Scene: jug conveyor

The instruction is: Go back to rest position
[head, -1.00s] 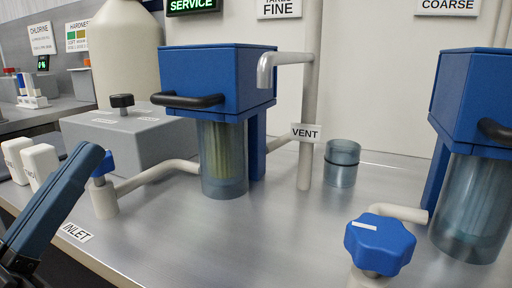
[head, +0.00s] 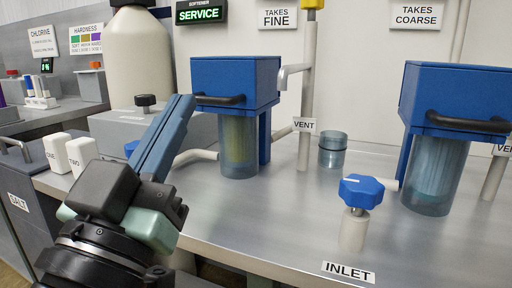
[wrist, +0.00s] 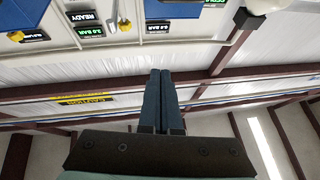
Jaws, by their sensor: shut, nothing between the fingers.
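My gripper (head: 178,112) is raised at the left of the head view, in front of the bench. Its blue fingers point up and are together with nothing between them. It hides part of the grey box and the left blue valve behind it. In the wrist view my gripper (wrist: 160,75) shows two closed fingers side by side, against the wall and roof beams. Nothing touches the fingers.
The metal bench (head: 270,215) carries a left filter housing (head: 235,82), a right filter housing (head: 450,95), a clear cup (head: 333,150) and a blue inlet valve (head: 361,192). White blocks (head: 70,152) stand left of my arm. The bench's front middle is clear.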

